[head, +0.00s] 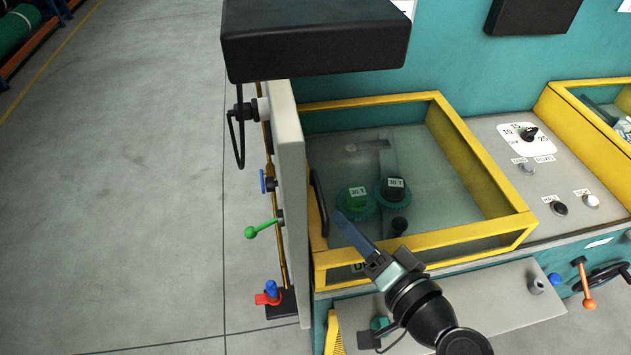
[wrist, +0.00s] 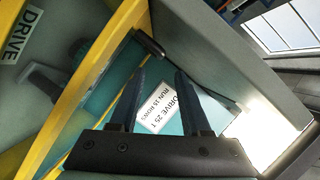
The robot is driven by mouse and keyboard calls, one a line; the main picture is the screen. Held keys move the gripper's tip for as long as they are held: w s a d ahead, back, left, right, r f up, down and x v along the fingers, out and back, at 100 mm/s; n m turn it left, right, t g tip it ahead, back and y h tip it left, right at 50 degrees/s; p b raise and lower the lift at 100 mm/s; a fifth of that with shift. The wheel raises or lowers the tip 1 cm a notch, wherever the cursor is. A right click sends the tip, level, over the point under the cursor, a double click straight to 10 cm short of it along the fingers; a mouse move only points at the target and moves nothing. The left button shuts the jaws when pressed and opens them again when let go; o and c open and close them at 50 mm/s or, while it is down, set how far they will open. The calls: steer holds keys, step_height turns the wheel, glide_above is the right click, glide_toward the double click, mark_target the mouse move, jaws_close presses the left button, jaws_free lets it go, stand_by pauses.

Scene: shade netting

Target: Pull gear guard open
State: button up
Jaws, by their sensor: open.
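The gear guard (head: 480,238) is a yellow frame with a clear panel on the teal machine, and it looks closed. Two green gears (head: 358,197) with dark hubs show through the panel. A black bar handle (head: 320,203) stands at the guard's left side; its end also shows in the wrist view (wrist: 149,44), beside the yellow frame (wrist: 105,62). My gripper (head: 343,220) is open and empty, its fingers pointing toward the handle from the lower right. In the wrist view my gripper (wrist: 160,78) has both fingers apart, with the handle just beyond the tips, not between them.
A grey upright panel (head: 290,190) stands close left of the handle, carrying a green lever (head: 262,228) and a red-and-blue valve (head: 268,294). A black box (head: 315,38) overhangs above. A dial (head: 528,134) and buttons lie to the right. The floor at left is clear.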

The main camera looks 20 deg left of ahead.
mark_target(319, 190)
steer(key=p+x, duration=0.2)
steer(key=x, duration=0.9)
steer(key=shift+w, duration=0.1)
steer(key=shift+c, duration=0.3)
jaws_close()
stand_by(0.8)
